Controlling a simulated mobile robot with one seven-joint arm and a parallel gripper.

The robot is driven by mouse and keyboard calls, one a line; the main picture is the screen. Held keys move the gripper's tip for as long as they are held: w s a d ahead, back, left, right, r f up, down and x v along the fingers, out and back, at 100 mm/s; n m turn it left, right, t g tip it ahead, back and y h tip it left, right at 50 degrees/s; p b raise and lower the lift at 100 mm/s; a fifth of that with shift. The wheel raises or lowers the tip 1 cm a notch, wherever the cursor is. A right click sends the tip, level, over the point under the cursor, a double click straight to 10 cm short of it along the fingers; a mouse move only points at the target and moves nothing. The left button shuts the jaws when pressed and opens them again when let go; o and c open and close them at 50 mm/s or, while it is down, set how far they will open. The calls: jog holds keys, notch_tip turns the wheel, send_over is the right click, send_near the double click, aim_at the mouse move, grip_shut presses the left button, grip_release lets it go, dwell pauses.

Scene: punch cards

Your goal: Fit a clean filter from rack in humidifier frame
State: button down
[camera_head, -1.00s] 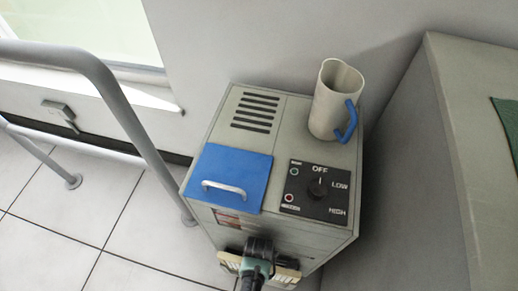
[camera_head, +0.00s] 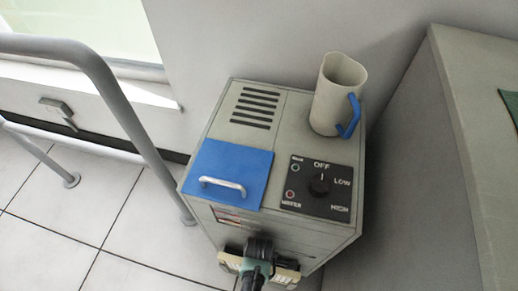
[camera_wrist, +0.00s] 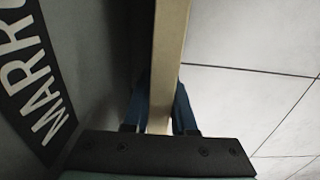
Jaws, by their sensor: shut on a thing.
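The humidifier (camera_head: 225,130) is a grey-beige box with a blue lid (camera_head: 232,168) on top, closed, and a control panel (camera_head: 319,188) marked OFF, LOW and HIGH. My gripper (camera_head: 257,248) is low at its front face. In the wrist view my gripper (camera_wrist: 162,105) has its two blue fingers shut on a cream, flat-edged piece, which looks like the filter (camera_wrist: 168,45) seen edge-on. In the head view the filter (camera_head: 286,272) shows partly on both sides of my gripper, which hides its middle. I cannot tell whether it touches the humidifier or sits in the frame.
A cream jug (camera_head: 330,95) with a blue handle stands on the humidifier's back right corner. A grey rail (camera_head: 120,110) runs along the left. A grey-beige counter (camera_head: 455,130) stands at the right. The tiled floor (camera_head: 60,235) at lower left is clear.

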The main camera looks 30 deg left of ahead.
jog(key=shift+f+b, duration=1.05)
jog(key=shift+f, duration=0.45)
jog(key=shift+f+b, duration=0.85)
jog(key=shift+f, duration=0.15)
jog(key=c, duration=0.6)
grip_release()
jog(key=shift+r, duration=0.1)
jog(key=shift+c, duration=0.2)
jog(key=shift+w, duration=0.1)
jog(key=shift+c, duration=1.4)
jog(key=o, duration=0.3)
jog(key=shift+o, duration=0.2)
